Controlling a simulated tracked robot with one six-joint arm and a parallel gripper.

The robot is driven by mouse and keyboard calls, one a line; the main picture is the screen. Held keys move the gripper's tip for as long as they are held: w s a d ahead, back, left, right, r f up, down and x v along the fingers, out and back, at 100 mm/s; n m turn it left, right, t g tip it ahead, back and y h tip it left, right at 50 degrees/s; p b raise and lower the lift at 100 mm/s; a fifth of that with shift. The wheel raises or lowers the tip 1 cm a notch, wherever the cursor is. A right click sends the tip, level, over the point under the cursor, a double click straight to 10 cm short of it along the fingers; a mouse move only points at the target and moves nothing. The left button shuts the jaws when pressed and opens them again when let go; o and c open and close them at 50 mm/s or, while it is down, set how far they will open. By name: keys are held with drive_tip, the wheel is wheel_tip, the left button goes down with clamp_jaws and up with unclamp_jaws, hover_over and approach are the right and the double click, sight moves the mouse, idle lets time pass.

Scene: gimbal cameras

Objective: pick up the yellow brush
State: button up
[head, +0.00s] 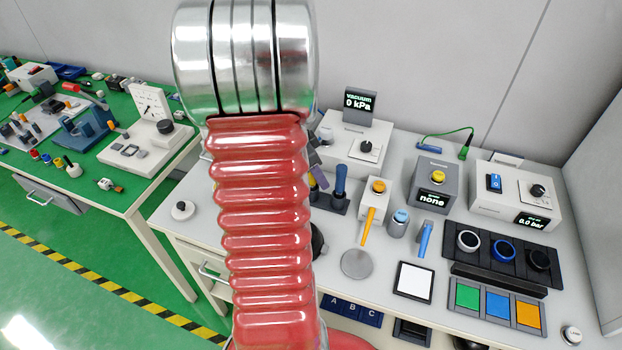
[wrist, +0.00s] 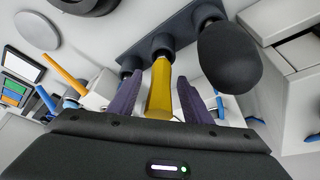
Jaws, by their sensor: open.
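The yellow brush (wrist: 159,88) shows in the wrist view as a yellow handle with its end in a dark collar at the rack. My gripper (wrist: 158,78) is open, with one purple finger on each side of the yellow handle. Narrow gaps show between handle and fingers.
The dark rack (wrist: 190,30) also holds a blue-handled tool (head: 341,180). A large dark rounded head (wrist: 228,55) is close to the right finger. A box with an orange lever (head: 368,225) stands right of the rack. Instruments line the bench's back.

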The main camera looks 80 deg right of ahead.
drive_tip(key=shift+c, duration=0.7)
drive_tip(key=c, duration=1)
drive_tip(key=shift+r, duration=0.15)
wheel_tip(320, 180, up, 10)
drive_tip(key=shift+f, duration=0.1)
